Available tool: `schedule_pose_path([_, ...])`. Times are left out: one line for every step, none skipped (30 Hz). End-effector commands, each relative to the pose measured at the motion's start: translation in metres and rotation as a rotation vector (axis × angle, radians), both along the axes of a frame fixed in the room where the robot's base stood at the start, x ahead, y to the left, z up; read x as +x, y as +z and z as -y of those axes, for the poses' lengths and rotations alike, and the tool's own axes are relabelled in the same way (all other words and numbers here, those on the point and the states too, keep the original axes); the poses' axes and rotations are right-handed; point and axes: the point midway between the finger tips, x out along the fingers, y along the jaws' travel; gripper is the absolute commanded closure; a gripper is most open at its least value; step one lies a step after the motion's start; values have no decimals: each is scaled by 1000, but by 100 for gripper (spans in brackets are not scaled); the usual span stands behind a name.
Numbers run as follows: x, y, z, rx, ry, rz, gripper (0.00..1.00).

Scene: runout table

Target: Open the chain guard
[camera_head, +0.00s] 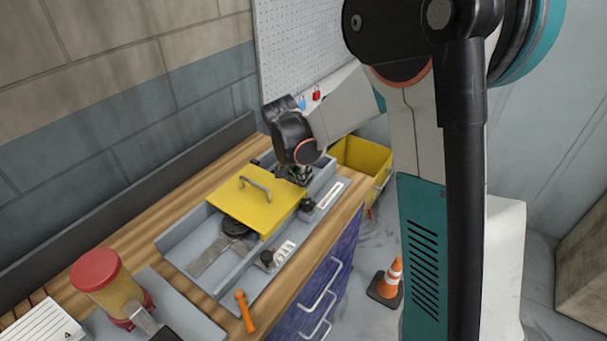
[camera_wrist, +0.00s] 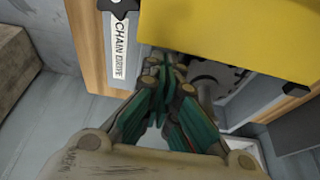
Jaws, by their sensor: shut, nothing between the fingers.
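The chain guard (camera_head: 226,195) is a yellow plate with a grey bar handle (camera_head: 255,184) on top, over the middle of a grey tray-like housing (camera_head: 176,243). It also fills the top of the wrist view (camera_wrist: 235,35). My gripper (camera_head: 299,178) is at the guard's far right end, away from the handle. In the wrist view my gripper (camera_wrist: 160,65) is shut and empty, its tips close to the guard's edge; I cannot tell if they touch. A toothed sprocket (camera_wrist: 217,75) shows beside the fingers. A dark round part (camera_head: 234,228) shows at the near end.
Black knobs (camera_head: 307,204) (camera_head: 267,258) stand on the housing's front edge, near a CHAIN DRIVE label (camera_wrist: 120,47). A red-topped jar (camera_head: 98,280) and an orange-handled tool (camera_head: 244,311) are on the near bench. A yellow bin (camera_head: 362,158) and a cone (camera_head: 390,279) are beyond the bench.

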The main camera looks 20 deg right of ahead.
Motion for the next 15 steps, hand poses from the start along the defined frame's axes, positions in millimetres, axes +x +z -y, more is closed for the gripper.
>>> schedule_pose_path([-1, 0, -2, 0, 1, 0, 100])
schedule_pose_path([-2, 0, -3, 0, 1, 0, 100])
schedule_pose_path([-4, 0, -6, 0, 2, -1, 100])
schedule_pose_path([-6, 0, -9, 0, 2, 0, 100])
schedule_pose_path([-9, 0, -13, 1, 3, -1, 100])
schedule_pose_path([-13, 0, -19, 1, 4, -1, 100])
schedule_pose_path([-17, 0, -23, 1, 4, -1, 100])
schedule_pose_path([-21, 0, -29, 1, 5, 0, 100])
schedule_pose_path([-26, 0, -37, 1, 5, 0, 100])
schedule_pose_path([-30, 0, -43, 1, 6, -1, 100])
schedule_pose_path([-35, 0, -49, 1, 6, -1, 100])
schedule_pose_path([-41, 0, -57, 2, 6, -1, 100])
schedule_pose_path([-46, 0, -64, 1, 7, -2, 100])
schedule_pose_path([-50, 0, -70, 0, 6, -1, 100])
schedule_pose_path([-56, 0, -78, 1, 7, -1, 100])
